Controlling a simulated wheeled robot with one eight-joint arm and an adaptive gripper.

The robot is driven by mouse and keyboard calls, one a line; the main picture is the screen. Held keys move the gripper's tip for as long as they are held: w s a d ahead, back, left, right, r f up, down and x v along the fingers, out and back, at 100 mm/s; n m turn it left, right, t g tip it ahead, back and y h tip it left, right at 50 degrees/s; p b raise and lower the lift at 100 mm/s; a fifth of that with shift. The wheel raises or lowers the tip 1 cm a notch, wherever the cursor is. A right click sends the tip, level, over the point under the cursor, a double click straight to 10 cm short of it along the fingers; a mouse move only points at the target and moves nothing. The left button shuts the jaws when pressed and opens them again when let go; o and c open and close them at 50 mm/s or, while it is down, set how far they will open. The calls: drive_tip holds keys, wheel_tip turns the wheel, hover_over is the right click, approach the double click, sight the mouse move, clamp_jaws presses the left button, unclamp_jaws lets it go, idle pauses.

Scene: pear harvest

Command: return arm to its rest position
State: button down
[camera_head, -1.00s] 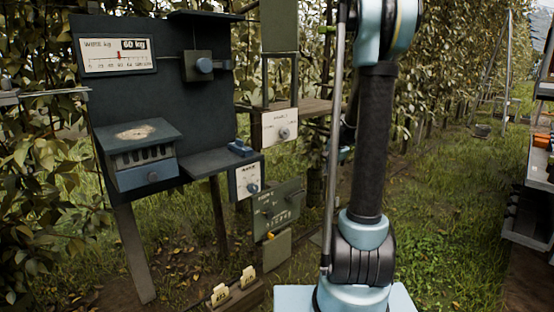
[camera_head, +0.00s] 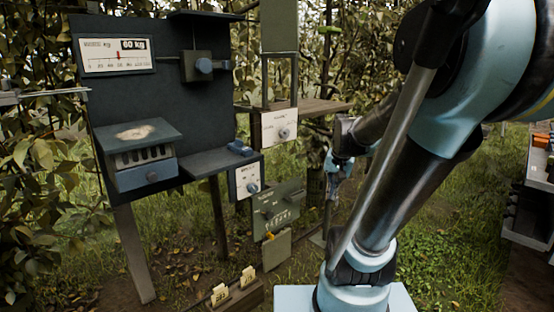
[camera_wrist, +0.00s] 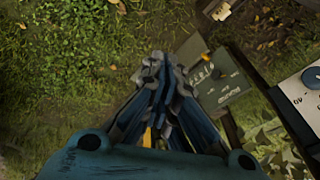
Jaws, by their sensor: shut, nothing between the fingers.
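My gripper (camera_head: 330,196) hangs pointing down to the right of the green control board, partly behind my arm links in the head view. In the wrist view my gripper (camera_wrist: 155,62) has its fingers together, with nothing between them, above grass. My light-blue arm fills the right of the head view, its upper links leaning to the upper right.
A dark weighing panel (camera_head: 215,105) stands at left. White dial boxes (camera_head: 280,126) and a green board (camera_head: 278,207) stand left of my gripper; the green board also shows in the wrist view (camera_wrist: 220,80). Yellow tags (camera_head: 248,276) stand low.

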drive_tip(key=s+f+n, duration=0.2)
drive_tip(key=s, duration=0.5)
drive_tip(key=s+f+n+g, duration=0.1)
drive_tip(key=s+f+n, duration=0.1)
drive_tip(key=s, duration=0.4)
drive_tip(key=shift+s+f+n+h, duration=0.3)
drive_tip(key=shift+s+f, duration=0.1)
drive_tip(key=shift+f, duration=0.4)
